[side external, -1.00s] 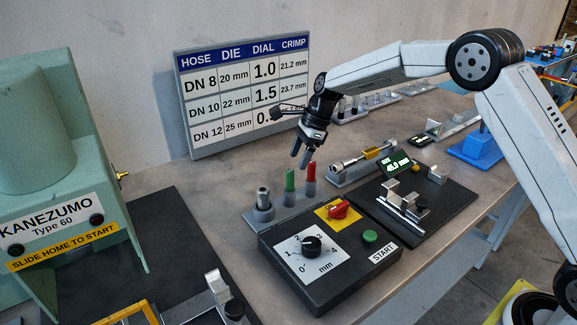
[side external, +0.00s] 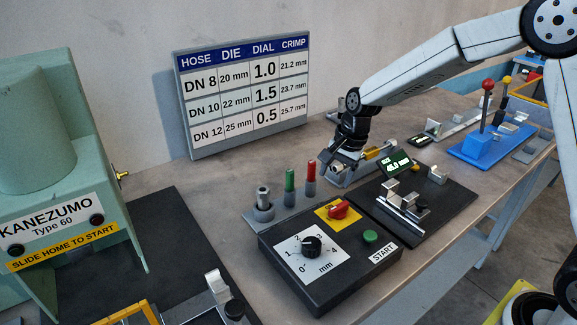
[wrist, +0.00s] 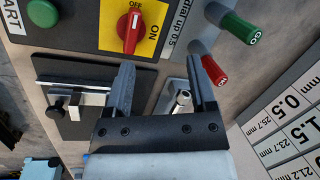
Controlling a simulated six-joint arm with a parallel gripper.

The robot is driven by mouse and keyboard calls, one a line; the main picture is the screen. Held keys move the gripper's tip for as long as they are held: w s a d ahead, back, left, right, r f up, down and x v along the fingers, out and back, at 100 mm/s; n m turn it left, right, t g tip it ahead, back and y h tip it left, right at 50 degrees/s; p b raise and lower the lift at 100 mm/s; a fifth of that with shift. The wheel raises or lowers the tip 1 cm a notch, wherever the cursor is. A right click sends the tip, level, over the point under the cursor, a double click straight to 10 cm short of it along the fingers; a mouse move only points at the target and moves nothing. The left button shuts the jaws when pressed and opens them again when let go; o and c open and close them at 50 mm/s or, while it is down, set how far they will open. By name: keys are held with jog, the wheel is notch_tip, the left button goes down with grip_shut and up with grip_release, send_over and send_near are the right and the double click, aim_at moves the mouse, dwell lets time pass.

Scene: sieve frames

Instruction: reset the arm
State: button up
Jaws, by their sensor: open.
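My gripper (side external: 342,172) is open and empty in the side external view, low over the bench just right of the red-handled gauge. In the wrist view its two fingers (wrist: 162,88) stand apart, with a silver rod end (wrist: 181,98) showing between and beyond them. The red gauge (side external: 311,175) and green gauge (side external: 289,182) stand upright in a grey rack, left of the gripper. The silver and yellow tool (side external: 375,153) lies behind the gripper, partly hidden by it.
The control box (side external: 318,275) with dial, red switch (side external: 338,209) and green START button (side external: 370,236) stands in front. A black plate (side external: 440,212) with metal blocks is at right. The hose chart (side external: 243,95) stands behind. The green press (side external: 60,170) is at left.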

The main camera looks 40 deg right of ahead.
jog(key=s+n, duration=0.4)
jog(key=s, duration=0.1)
jog(key=s+d+f+n+h, duration=0.1)
jog(key=s+n, duration=0.3)
jog(key=s, duration=0.2)
jog(key=s+d+f+n+t+h, duration=0.1)
jog(key=s+n, duration=0.2)
jog(key=s, duration=0.3)
jog(key=shift+s+f+n, duration=0.1)
jog(key=shift+s+n, duration=0.1)
jog(key=shift+n, duration=0.2)
jog(key=shift+s+f+n, duration=0.15)
jog(key=shift+s+n, duration=0.35)
jog(key=shift+s, duration=0.15)
